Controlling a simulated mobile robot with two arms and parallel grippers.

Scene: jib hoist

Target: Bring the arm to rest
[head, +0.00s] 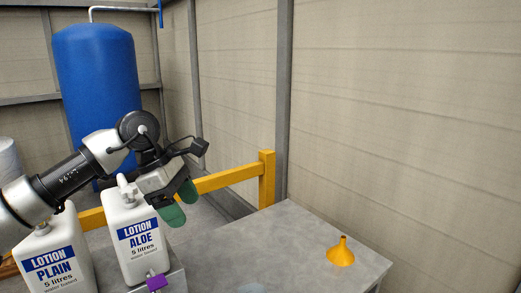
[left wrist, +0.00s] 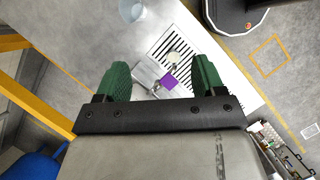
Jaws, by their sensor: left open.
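My left arm comes in from the left in the head view. Its gripper (head: 178,204), with green fingers, is open and empty, in front of the upper right of the LOTION ALOE container (head: 138,238). In the left wrist view the two green fingers (left wrist: 160,78) stand wide apart. A small purple part (left wrist: 169,81) shows between them, well below; it also shows at the foot of the ALOE container in the head view (head: 157,283). My right gripper is not in view.
A LOTION PLAIN container (head: 52,262) stands left of the ALOE one. An orange funnel (head: 340,252) stands on the grey bench (head: 290,235). A clear cup (left wrist: 132,10) and slotted grate (left wrist: 172,45) show below. A yellow rail (head: 266,180) and blue tank (head: 98,85) stand behind.

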